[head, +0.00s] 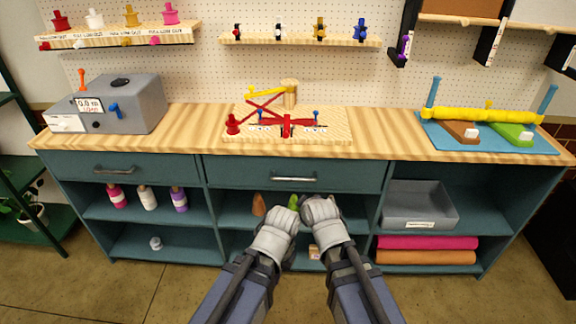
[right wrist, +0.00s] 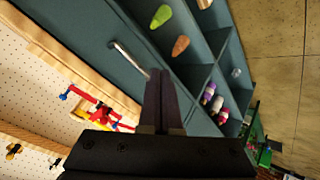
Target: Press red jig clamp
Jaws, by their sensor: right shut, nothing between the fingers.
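The red jig clamp (head: 286,125) sits on a pale wooden jig board (head: 330,133) at the middle of the workbench. It has red bars, blue pegs and a yellow bar behind it. It also shows in the right wrist view as red parts (right wrist: 100,110), partly hidden behind my gripper. My left gripper (head: 284,214) is in front of the cabinet, below the bench top and away from the clamp; its fingers cannot be made out. My right gripper (head: 318,205) is beside it, also low and apart from the clamp. In the right wrist view its fingers (right wrist: 161,75) are together and empty.
A grey box with a dial (head: 130,100) stands at the bench's left. A blue mat (head: 440,138) with a yellow roll and wedges lies at the right. A closed drawer (head: 340,175) with a handle is behind my grippers. The bench between these is clear.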

